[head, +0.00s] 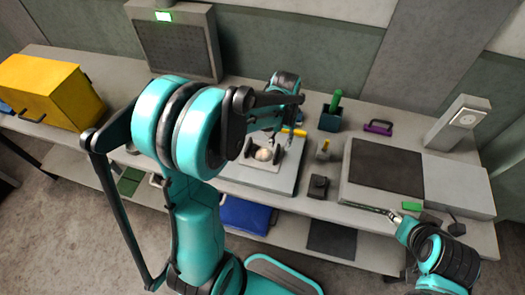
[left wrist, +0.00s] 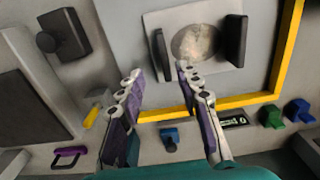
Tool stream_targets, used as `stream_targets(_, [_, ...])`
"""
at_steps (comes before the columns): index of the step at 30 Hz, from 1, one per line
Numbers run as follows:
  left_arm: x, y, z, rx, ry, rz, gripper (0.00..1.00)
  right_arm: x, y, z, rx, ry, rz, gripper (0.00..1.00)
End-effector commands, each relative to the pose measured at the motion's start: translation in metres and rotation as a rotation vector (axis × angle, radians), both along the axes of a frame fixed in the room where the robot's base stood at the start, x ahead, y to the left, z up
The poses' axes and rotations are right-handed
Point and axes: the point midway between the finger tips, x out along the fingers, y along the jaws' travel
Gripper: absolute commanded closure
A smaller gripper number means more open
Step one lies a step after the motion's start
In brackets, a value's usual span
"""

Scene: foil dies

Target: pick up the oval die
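A pale, mottled rounded piece (head: 264,154), looking slightly oval in the left wrist view (left wrist: 194,42), sits between two dark upright jaws on a light plate (left wrist: 160,20). It may be the oval die; I cannot be sure. My left gripper (head: 262,139) is beside this fixture in the head view. In the left wrist view its fingers (left wrist: 158,82) are wide apart with nothing between them, and the piece lies beyond the fingertips. My right gripper (head: 390,212) is at the bench's right front, seen nearly edge-on, so its opening is unclear.
A black block with a knob (head: 318,187) stands right of the fixture. A dark-topped grey machine (head: 386,168), a purple handle (head: 378,127) and a green item in a dark holder (head: 335,104) lie farther right. A yellow box (head: 50,92) stands far left. Small blue (left wrist: 170,138) and green pieces (left wrist: 271,117) lie near the yellow edging.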

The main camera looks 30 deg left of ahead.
Motion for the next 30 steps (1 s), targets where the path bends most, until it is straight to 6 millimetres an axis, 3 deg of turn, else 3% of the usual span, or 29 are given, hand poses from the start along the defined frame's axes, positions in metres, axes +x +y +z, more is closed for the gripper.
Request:
stream_targets(12, [-0.008, 0.005, -0.059, 0.0, -0.002, -0.002, 0.66, 0.0, 0.0, -0.024, 0.0, 0.0, 0.0, 0.6])
stream_targets(22, [-0.008, 0.005, -0.066, 0.0, -0.002, -0.002, 0.66, 0.0, 0.0, -0.024, 0.0, 0.0, 0.0, 0.6])
stream_targets(26, [-0.008, 0.005, -0.066, 0.0, -0.002, -0.001, 0.97, 0.0, 0.0, -0.024, 0.0, 0.0, 0.0, 0.6])
stream_targets(30, [-0.008, 0.005, -0.066, 0.0, -0.002, -0.001, 1.0, 0.0, 0.0, -0.024, 0.0, 0.0, 0.0, 0.6])
